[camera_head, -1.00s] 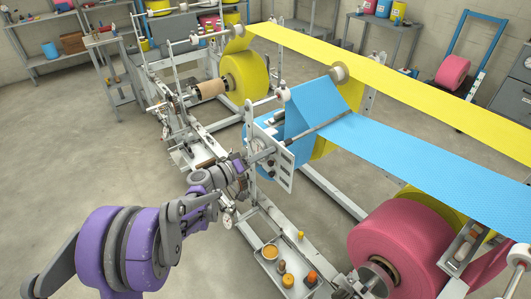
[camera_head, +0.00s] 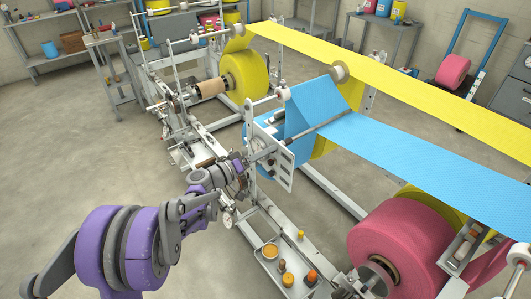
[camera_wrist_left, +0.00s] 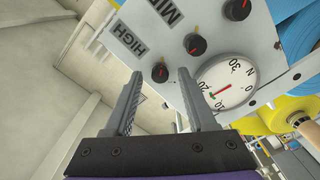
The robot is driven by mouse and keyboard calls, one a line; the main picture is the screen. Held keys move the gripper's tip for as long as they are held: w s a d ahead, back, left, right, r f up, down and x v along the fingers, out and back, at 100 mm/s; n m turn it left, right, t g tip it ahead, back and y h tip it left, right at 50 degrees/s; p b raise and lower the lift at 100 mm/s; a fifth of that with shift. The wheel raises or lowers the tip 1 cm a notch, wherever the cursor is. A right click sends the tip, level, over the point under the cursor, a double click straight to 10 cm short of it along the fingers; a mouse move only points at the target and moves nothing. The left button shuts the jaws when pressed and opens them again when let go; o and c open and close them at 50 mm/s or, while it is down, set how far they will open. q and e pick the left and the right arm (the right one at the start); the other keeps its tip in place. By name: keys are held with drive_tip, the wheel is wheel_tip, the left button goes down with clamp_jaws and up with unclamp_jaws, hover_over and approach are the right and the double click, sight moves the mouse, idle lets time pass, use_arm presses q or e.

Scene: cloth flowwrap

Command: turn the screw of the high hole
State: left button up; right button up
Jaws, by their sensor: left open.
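A pale metal plate (camera_wrist_left: 172,22) carries the labels HIGH (camera_wrist_left: 129,39) and MID, with black round screw heads bearing red marks. The screw nearest the HIGH label (camera_wrist_left: 160,72) appears between my left fingertips in the left wrist view. A second screw (camera_wrist_left: 195,44) sits up and right of it, towards MID; a third (camera_wrist_left: 237,9) is at the top edge. My left gripper (camera_wrist_left: 160,77) is open and empty, pointing at the plate. I cannot tell whether the fingers touch the screw. In the head view the gripper (camera_head: 252,163) is small beside the plate (camera_head: 285,172). My right gripper is not visible.
A white dial gauge (camera_wrist_left: 226,86) sits close to the right finger. Blue web (camera_head: 420,160) and yellow web (camera_head: 400,75) run above the frame, with a pink roll (camera_head: 400,250) at lower right. A tray (camera_head: 268,262) with small parts lies below. Floor on the left is clear.

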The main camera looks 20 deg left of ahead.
use_arm(q)
drive_tip(key=b+v, duration=0.1)
drive_tip(key=v, duration=0.9)
drive_tip(key=shift+s+a, duration=0.25)
drive_tip(key=shift+s, duration=0.05)
drive_tip(key=s+d+f+m+g+y, duration=0.1)
drive_tip(key=s+d+f+g+y, duration=0.15)
drive_tip(key=s+d, duration=0.35)
drive_tip(key=s+d+f+g+y, duration=0.1)
drive_tip(key=s+d+f+g, duration=0.2)
drive_tip(key=s+d+g, duration=0.15)
drive_tip(key=s+a+f+y, duration=0.1)
drive_tip(key=s+y, duration=0.1)
drive_tip(key=s, duration=0.3)
drive_tip(key=s+a+f+m+g+y, duration=0.1)
drive_tip(key=s+f+y, duration=0.1)
drive_tip(key=s, duration=0.3)
drive_tip(key=s+a+f+y, duration=0.1)
drive_tip(key=s+y, duration=0.2)
drive_tip(key=s, duration=0.3)
drive_tip(key=shift+a+f+m+g, duration=0.35)
drive_tip(key=shift+m+g, duration=0.05)
